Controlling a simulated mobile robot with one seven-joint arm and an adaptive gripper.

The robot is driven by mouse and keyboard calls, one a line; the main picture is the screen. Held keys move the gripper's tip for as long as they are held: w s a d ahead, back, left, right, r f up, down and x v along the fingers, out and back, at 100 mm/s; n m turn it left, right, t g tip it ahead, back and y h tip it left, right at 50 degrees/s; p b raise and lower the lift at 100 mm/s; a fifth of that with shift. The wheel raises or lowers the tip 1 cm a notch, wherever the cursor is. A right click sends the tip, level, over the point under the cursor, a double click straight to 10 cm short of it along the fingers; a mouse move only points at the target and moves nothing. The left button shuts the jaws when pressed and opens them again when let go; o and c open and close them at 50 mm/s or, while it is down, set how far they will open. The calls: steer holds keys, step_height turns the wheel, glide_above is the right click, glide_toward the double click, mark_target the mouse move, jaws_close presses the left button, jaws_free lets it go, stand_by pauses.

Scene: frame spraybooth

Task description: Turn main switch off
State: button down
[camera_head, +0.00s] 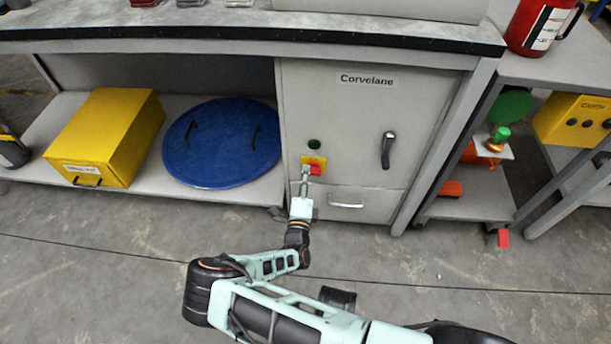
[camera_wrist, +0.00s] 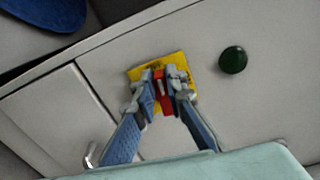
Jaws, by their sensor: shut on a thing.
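The main switch is a red handle (camera_head: 315,170) on a yellow plate (camera_head: 318,160), on the front of a grey cabinet labelled Corvelane (camera_head: 350,115). In the wrist view the red handle (camera_wrist: 159,90) sits between my two fingers, over the yellow plate (camera_wrist: 140,73). My gripper (camera_wrist: 164,96) is shut on the red handle. The fingers cover part of the plate and of the handle's sides. In the head view my gripper (camera_head: 307,176) reaches the switch from below.
A dark green button (camera_head: 314,144) sits just above the plate. A black door handle (camera_head: 388,150) is to the right, and a drawer handle (camera_head: 346,204) is below right. A blue round lid (camera_head: 222,160) and a yellow box (camera_head: 115,125) lie on the left shelf.

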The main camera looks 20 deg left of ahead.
steer(key=shift+f+n, duration=0.15)
steer(key=shift+n, duration=0.45)
steer(key=c, duration=2)
jaws_free()
steer(key=shift+o, duration=0.2)
steer(key=v, duration=0.7)
steer(key=shift+s, duration=0.25)
